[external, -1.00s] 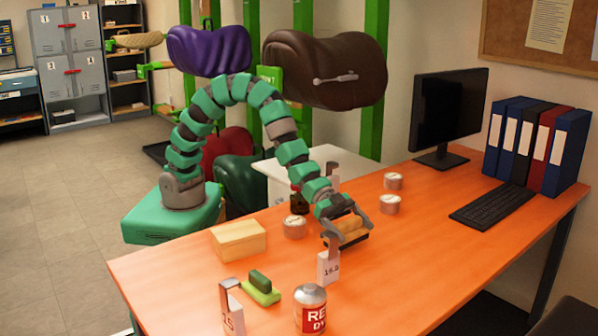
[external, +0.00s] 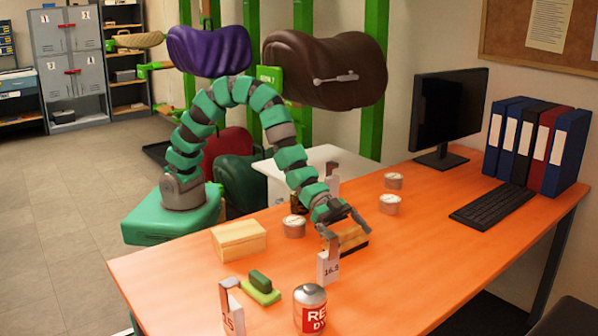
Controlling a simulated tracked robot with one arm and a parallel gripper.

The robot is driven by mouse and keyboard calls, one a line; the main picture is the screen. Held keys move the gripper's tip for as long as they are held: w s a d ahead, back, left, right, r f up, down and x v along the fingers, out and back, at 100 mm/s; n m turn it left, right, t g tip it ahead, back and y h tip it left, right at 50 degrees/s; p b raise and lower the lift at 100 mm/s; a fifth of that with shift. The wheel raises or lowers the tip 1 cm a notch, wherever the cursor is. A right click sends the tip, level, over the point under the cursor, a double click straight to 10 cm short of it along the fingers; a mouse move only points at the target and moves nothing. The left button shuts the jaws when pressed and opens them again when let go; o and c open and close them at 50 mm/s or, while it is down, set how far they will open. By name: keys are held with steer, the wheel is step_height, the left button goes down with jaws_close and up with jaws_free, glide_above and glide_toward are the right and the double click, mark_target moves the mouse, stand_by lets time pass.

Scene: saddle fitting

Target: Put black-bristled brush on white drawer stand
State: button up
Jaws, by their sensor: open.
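The black-bristled brush (external: 351,240) lies on the orange desk, a wooden block with a dark strip along its lower edge. My gripper (external: 348,231) is open just above it, one finger at each end of the block. I cannot tell whether the fingers touch it. The left finger and a numbered tag hide part of its left end. The white drawer stand (external: 279,169) is behind the desk, with its pale top partly hidden by my arm.
Round tins (external: 294,226) stand around the brush. A monitor (external: 447,115) and keyboard (external: 492,205) are at right. Desk right of the brush is clear.

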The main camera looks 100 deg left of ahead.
mark_target(346, 229)
steer(key=p+v, duration=0.1)
steer(key=v, duration=0.4)
steer(key=shift+a+r, duration=0.1)
steer(key=shift+s+a+r, duration=0.15)
steer(key=shift+s+a, duration=0.2)
steer(key=shift+s, duration=0.1)
